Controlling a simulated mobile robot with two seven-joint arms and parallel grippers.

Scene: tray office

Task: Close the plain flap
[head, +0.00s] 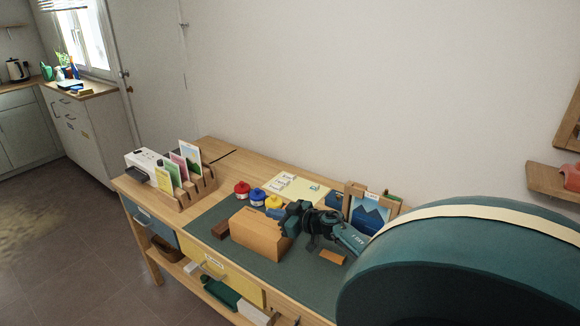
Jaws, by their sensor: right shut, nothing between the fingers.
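My right gripper (292,218) is dark teal. It is shut and empty, close to the right end of a plain wooden box (255,237) on the desk mat. I cannot tell whether it touches the box. Along the desk front are a blue front (152,222) at the left and a yellow front (218,263) in the middle. A plain wood part (282,302) shows to the right of the yellow one, partly cut off by the picture's lower edge. I cannot tell for sure which part is the plain flap, or how far it is open. My left gripper is out of view.
The desk has a green mat (204,227). Red, blue and yellow pots, a framed picture (368,212) and a small orange block (332,258) stand near the gripper. A wooden file rack (207,181) is at the left. My own large teal arm part hides the desk's right end.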

